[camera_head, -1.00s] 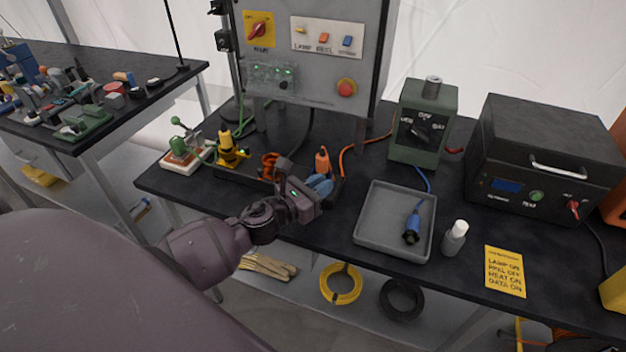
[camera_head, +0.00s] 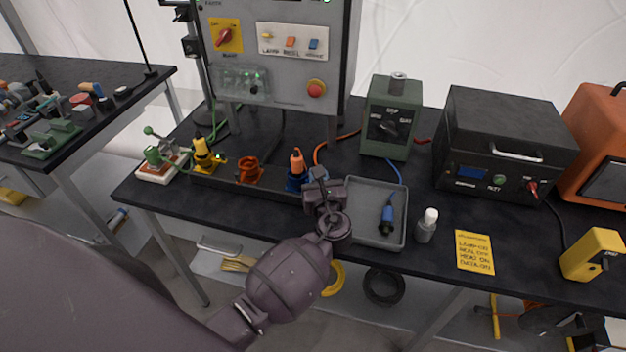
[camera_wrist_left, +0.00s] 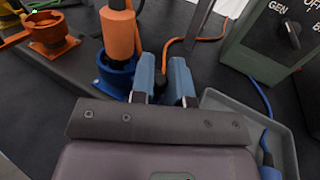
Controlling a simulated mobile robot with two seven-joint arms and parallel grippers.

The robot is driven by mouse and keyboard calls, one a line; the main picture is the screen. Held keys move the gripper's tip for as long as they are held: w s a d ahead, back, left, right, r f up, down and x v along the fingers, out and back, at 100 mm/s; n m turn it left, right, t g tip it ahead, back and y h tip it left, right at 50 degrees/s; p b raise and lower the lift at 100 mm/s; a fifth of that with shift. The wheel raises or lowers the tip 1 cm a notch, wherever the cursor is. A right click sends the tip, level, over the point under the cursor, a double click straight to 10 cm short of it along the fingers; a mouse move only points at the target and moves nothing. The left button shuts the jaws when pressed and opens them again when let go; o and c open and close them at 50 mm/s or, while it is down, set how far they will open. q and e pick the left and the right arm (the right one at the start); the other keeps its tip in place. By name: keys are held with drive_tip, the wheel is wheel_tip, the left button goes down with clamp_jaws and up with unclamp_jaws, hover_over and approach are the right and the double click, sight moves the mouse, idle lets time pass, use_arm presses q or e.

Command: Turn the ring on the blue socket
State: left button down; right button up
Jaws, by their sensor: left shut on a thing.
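The blue socket (camera_head: 293,184) stands at the right end of the dark socket strip, with an orange plug (camera_head: 297,160) upright in it. In the left wrist view the blue socket (camera_wrist_left: 114,80) and orange plug (camera_wrist_left: 120,36) are just left of my fingers. My left gripper (camera_head: 320,176) is at the socket's right side. Its two blue fingers (camera_wrist_left: 163,68) are close together with a narrow gap, shut on a part at the socket's side, which I take as the ring; the grip itself is mostly hidden. My right gripper is not in view.
An empty orange socket (camera_head: 248,171) and a yellow socket with a yellow plug (camera_head: 204,156) are to the left on the strip. A grey tray (camera_head: 366,242) with a blue connector (camera_head: 386,216) is close on the right. A green switch box (camera_head: 388,118) stands behind.

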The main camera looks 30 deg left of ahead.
use_arm(q)
drive_tip(key=shift+w+d+n+g+y, duration=0.1)
drive_tip(key=shift+w+n+g+y, duration=0.25)
drive_tip(key=shift+n+g+y, duration=0.25)
drive_tip(key=shift+w+n+g+y, duration=0.3)
drive_tip(key=shift+n+g+y, duration=0.2)
drive_tip(key=shift+g+y, duration=0.1)
drive_tip(key=shift+w+n+g+y, duration=0.2)
drive_tip(key=shift+n+g+y, duration=0.3)
drive_tip(key=shift+g, duration=0.2)
drive_tip(key=shift+w+b, duration=0.1)
drive_tip(key=shift+b, duration=0.2)
drive_tip(key=shift+a+n+g, duration=0.2)
drive_tip(key=shift+n+g, duration=0.1)
drive_tip(key=shift+g, duration=0.1)
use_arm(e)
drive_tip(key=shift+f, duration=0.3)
